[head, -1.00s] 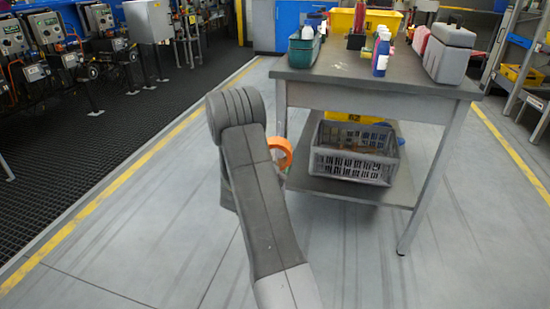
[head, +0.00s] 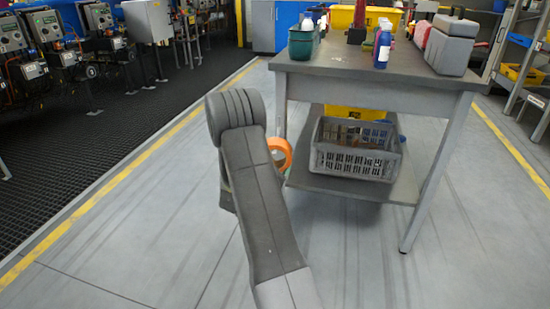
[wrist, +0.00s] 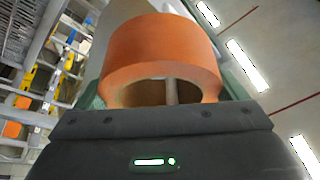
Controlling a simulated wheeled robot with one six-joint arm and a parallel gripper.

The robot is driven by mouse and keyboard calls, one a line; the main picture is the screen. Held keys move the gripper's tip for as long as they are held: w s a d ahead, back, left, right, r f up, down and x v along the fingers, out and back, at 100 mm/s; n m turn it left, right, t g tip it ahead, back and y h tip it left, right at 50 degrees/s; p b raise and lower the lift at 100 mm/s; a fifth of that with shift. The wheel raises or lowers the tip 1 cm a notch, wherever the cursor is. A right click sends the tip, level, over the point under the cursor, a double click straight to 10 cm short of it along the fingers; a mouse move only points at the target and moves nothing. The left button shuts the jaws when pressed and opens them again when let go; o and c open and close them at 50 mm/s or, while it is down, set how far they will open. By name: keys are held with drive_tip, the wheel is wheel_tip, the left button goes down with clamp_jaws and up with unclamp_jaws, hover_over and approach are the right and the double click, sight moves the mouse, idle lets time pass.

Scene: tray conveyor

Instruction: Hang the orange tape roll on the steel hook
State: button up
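The orange tape roll (wrist: 165,45) fills the upper middle of the wrist view, close in front of my gripper (wrist: 168,95). In the head view the roll (head: 286,146) shows just right of my arm, which hides part of it. The roll is held off the floor in my gripper. Its fingers are mostly hidden by the roll. A grey upright piece shows inside the roll's opening; I cannot tell what it is. I cannot make out the steel hook in either view.
A grey workbench (head: 415,80) stands ahead to the right, with bottles, a green bin (head: 303,44) and a grey case (head: 445,48) on top. A grey crate (head: 355,165) sits on its lower shelf. Machines stand at left. Floor between is clear.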

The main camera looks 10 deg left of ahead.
drive_tip(key=shift+o, duration=0.7)
drive_tip(key=p+v, duration=0.2)
drive_tip(key=v, duration=1.1)
drive_tip(key=shift+s+f, duration=0.15)
drive_tip(key=shift+s, duration=0.2)
drive_tip(key=x, duration=0.7)
drive_tip(key=shift+b, duration=0.4)
